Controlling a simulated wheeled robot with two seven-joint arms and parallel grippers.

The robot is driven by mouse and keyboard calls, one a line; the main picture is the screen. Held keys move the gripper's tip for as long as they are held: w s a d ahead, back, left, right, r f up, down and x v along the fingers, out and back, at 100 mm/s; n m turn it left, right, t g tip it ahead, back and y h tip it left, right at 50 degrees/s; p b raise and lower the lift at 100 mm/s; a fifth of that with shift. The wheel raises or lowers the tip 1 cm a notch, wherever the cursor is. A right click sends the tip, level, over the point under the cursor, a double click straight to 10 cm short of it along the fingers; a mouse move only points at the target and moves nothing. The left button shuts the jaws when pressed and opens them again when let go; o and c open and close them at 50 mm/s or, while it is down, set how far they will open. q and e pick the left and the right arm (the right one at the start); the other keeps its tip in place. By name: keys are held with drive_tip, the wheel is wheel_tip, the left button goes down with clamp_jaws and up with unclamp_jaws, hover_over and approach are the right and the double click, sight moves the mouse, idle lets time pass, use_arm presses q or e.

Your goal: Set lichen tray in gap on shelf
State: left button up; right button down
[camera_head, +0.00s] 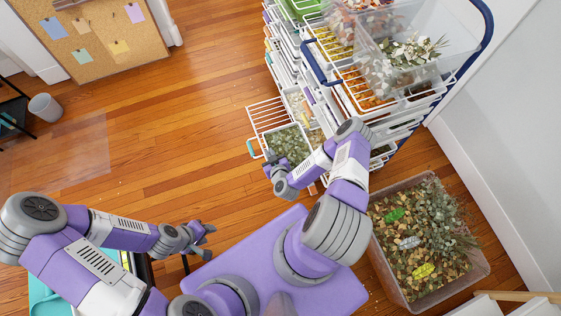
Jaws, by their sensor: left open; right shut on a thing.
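The lichen tray (289,144), filled with grey-green lichen, is at the lower front of the white wire shelf (268,115). My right gripper (271,162) is shut on its near edge; the fingers are small here and the exact grip is partly hidden by the wrist. I cannot tell whether the tray rests on the wires or is held just above them. My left gripper (207,234) is open and empty, over the floor left of my purple base.
The rack's upper baskets hold clear bins of dried plants (407,52) within a blue frame (487,30). A large bin of leaves (480,262) stands on the floor at right. A corkboard (100,35) and wastebasket (45,107) are at left. The wooden floor between is clear.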

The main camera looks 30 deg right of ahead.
wheel_tip(320, 180, down, 8)
drive_tip(key=b, duration=0.3)
drive_tip(key=shift+f, duration=0.15)
drive_tip(key=c, duration=1.7)
unclamp_jaws()
drive_tip(key=shift+f, duration=0.1)
drive_tip(key=o, duration=0.4)
drive_tip(key=shift+o, duration=0.2)
